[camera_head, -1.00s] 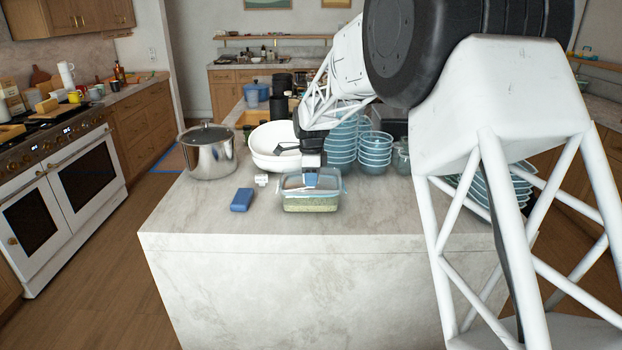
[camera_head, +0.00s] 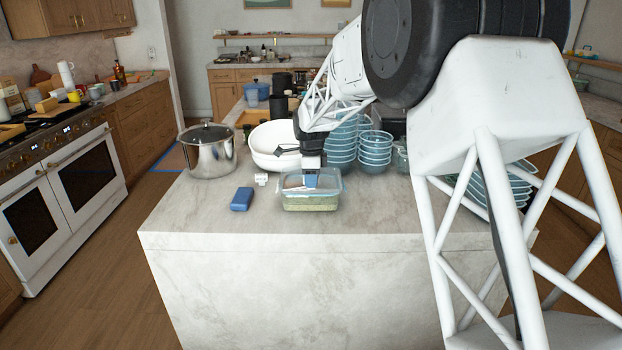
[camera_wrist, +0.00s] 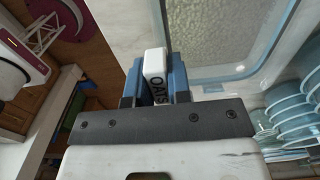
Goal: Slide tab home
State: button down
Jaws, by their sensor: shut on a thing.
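A clear rectangular container with a pale blue rim (camera_head: 330,205) stands near the front of the stone island and holds a pale grainy layer. Part of it shows at the upper right in the wrist view (camera_wrist: 225,80). My gripper (camera_head: 311,182) is at the container in the head view, with its blue fingers low against it. In the wrist view my gripper (camera_wrist: 155,85) is shut on a small white tab (camera_wrist: 153,65) marked "OATS". The tab stands up between the fingers, beside the container's edge. Its lower end is hidden by the gripper.
A blue block (camera_head: 241,199) and a small white piece (camera_head: 261,179) lie left of the container. A steel pot (camera_head: 211,158), a white bowl (camera_head: 268,160) and stacked blue bowls (camera_head: 375,150) stand behind. The front-left countertop is clear.

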jog(key=shift+f, duration=0.95)
jog(key=c, duration=1)
grip_release()
jog(key=shift+r, duration=3.9)
